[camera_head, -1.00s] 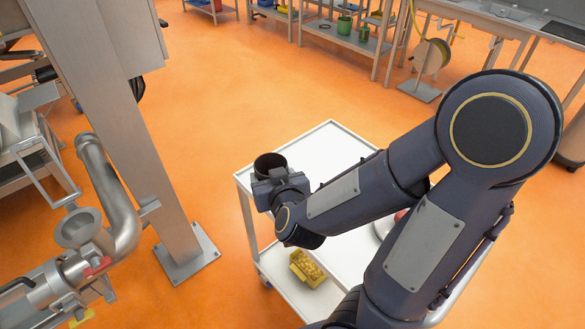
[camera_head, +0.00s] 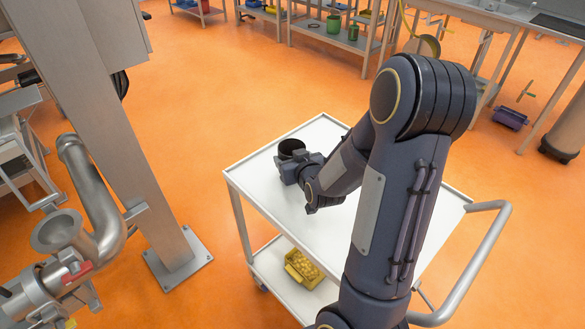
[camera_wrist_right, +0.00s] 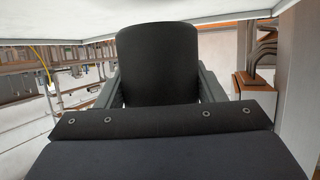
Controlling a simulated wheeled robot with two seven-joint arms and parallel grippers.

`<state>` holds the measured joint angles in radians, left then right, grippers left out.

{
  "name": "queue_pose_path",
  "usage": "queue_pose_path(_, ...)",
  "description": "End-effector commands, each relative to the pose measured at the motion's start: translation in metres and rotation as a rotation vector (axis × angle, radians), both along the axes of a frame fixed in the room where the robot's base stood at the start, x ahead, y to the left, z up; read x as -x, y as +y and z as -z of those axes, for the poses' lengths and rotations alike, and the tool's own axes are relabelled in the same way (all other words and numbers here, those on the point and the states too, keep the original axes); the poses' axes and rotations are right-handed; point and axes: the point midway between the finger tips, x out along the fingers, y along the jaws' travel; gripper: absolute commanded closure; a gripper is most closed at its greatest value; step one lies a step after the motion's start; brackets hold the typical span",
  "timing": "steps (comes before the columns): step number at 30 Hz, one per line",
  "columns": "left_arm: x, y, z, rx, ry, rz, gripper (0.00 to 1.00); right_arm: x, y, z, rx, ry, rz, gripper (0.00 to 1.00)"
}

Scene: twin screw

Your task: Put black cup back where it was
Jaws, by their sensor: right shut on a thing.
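The black cup (camera_head: 291,147) is upright over the far left part of the white trolley's top shelf (camera_head: 270,198). My right gripper (camera_head: 289,164) is shut on it from the near side, low on its body. I cannot tell whether the cup's base touches the shelf. In the right wrist view the cup (camera_wrist_right: 158,62) stands between the two fingers (camera_wrist_right: 158,92). My left gripper is out of view.
A yellow bin (camera_head: 303,268) sits on the trolley's lower shelf. My right arm hides much of the top shelf. A steel post (camera_head: 135,150) and a bent pipe (camera_head: 98,195) stand left of the trolley. Workbenches (camera_head: 335,38) line the back.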

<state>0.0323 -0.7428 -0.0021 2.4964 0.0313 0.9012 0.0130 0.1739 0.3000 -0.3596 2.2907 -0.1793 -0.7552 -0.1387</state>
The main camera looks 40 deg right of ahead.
Motion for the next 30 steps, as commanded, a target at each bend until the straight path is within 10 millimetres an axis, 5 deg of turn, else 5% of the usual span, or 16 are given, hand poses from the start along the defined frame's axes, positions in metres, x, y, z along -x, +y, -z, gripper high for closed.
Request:
queue_pose_path(6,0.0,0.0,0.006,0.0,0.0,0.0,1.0,0.0,-0.001,0.031,0.0,0.004,0.0,0.65)
queue_pose_path(20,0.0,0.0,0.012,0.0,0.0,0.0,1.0,0.0,0.0,0.036,0.0,0.0,0.0,0.65)
queue_pose_path(21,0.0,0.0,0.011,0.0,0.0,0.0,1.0,0.0,0.0,0.035,0.0,0.0,-0.001,0.35)
queue_pose_path(26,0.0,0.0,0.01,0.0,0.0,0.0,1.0,0.0,0.0,0.035,-0.001,0.001,-0.001,0.16)
queue_pose_path(30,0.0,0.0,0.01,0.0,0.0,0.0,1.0,0.0,0.0,0.035,-0.001,0.001,-0.001,0.16)
